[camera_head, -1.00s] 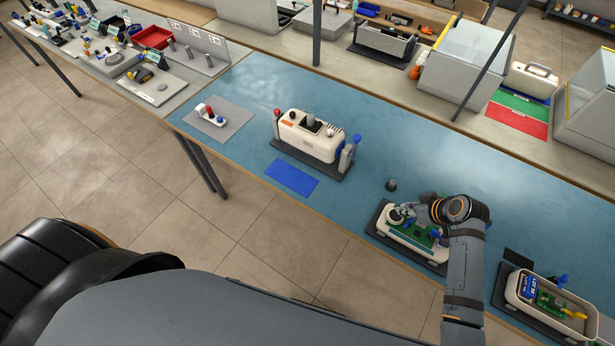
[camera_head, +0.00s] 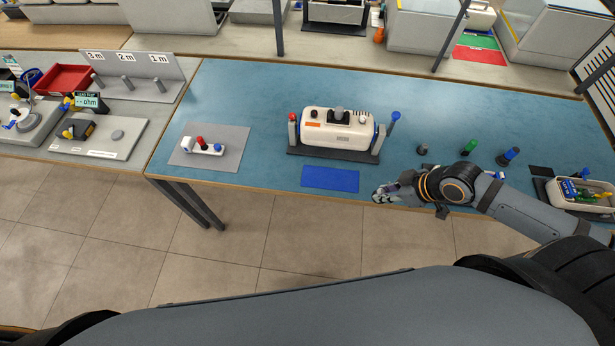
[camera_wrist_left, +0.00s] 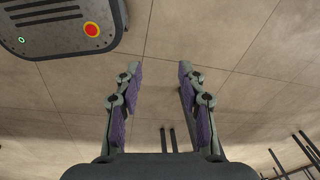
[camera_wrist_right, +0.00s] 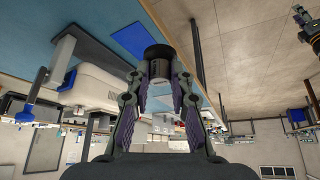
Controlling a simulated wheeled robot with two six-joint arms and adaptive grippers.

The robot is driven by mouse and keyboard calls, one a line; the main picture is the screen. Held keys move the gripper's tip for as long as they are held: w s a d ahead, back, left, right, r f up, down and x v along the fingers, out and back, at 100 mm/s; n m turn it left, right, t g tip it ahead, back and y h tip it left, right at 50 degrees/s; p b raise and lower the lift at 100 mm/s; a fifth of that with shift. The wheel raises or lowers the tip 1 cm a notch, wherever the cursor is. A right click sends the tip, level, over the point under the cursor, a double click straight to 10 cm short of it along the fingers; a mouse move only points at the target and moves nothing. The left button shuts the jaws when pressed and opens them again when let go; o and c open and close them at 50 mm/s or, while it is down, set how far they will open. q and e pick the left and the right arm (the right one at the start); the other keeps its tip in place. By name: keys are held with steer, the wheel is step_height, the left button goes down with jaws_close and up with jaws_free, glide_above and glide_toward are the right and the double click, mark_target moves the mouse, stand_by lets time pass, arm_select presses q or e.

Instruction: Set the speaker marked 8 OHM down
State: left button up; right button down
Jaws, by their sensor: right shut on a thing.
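My right gripper (camera_head: 383,195) is shut on a small round speaker (camera_wrist_right: 157,62), dark with a silvery band, held between its fingertips in the right wrist view. Its 8 OHM marking cannot be read. In the head view the fingers mostly hide it. The gripper is at the table's front edge, right of a blue mat (camera_head: 330,179), which also shows in the right wrist view (camera_wrist_right: 131,40). My left gripper (camera_wrist_left: 158,75) is open and empty above the floor in the left wrist view; it is out of the head view.
A white cased unit (camera_head: 338,131) stands in a dark cradle behind the blue mat. A grey mat (camera_head: 232,160) bears a small white part. A dark knob (camera_head: 421,149) and an open white housing (camera_head: 597,206) are to the right. A meter (camera_head: 87,101) reads "-- ohm" at left.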

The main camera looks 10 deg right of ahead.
steer(key=shift+s+a, duration=0.1)
steer(key=shift+s, duration=0.05)
steer(key=w+f+b, duration=0.2)
steer(key=b, duration=0.2)
steer(key=shift+w+f, duration=0.1)
steer(key=shift+w, duration=0.05)
steer(key=w+a+b, duration=0.1)
steer(key=w+b, duration=0.1)
steer(key=w, duration=0.1)
steer(key=p, duration=0.1)
glide_toward(344, 178)
steer(key=shift+w+a, duration=0.65)
steer(key=shift+a, duration=0.15)
steer(key=shift+w+f, duration=0.15)
steer(key=shift+f, duration=0.1)
step_height(344, 178, down, 3)
steer(key=shift+w+a+f+p, duration=0.1)
steer(key=shift+p, duration=0.65)
steer(key=shift+f, duration=0.25)
steer(key=c, duration=1.2)
jaws_free()
arm_select(q)
steer(key=f, duration=0.2)
steer(key=d+f, duration=0.1)
steer(key=shift+s+d+f, duration=0.1)
steer(key=shift+d+f, duration=0.05)
steer(key=shift+f, duration=0.25)
